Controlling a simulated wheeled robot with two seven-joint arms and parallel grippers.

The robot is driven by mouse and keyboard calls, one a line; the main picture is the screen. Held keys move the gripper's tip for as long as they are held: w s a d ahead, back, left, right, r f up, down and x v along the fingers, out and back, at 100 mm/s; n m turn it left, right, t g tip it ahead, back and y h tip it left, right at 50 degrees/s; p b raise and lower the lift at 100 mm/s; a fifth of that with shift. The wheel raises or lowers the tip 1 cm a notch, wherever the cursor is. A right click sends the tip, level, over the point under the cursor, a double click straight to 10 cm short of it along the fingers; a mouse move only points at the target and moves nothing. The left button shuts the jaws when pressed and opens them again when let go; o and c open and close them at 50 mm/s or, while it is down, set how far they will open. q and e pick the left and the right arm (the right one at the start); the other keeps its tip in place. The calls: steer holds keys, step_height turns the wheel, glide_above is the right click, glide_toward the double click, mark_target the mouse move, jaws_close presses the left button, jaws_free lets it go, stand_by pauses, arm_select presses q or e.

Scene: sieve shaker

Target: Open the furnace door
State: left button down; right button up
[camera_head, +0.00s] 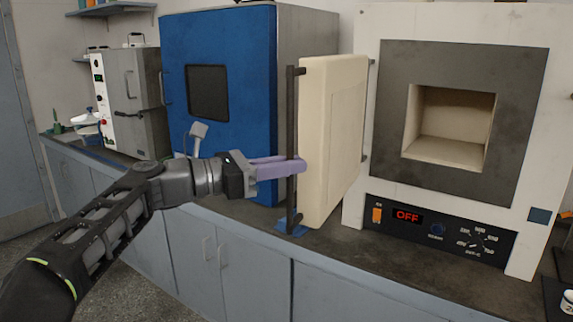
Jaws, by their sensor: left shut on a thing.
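The furnace (365,150) stands on the right of the counter, with a white body and a dark grey front around a square chamber (450,127). Its cream door (336,140) stands swung open to the left, so the empty chamber shows. A dark vertical handle bar (292,110) runs along the door's outer edge. My left gripper (298,167) has its purple fingers shut on the handle at about mid height. The display on the panel (440,230) reads OFF. My right gripper is not in view.
A blue oven (232,50) stands just behind and left of the open door. A grey appliance (135,100) is farther left. The counter (345,262) is bare in front of the furnace. Grey cabinets (250,265) lie below it.

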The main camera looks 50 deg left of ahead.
arm_select(q)
steer(key=c, duration=1.5)
jaws_free()
steer(key=shift+w, duration=0.15)
steer(key=shift+o, duration=0.2)
steer(key=v, duration=0.8)
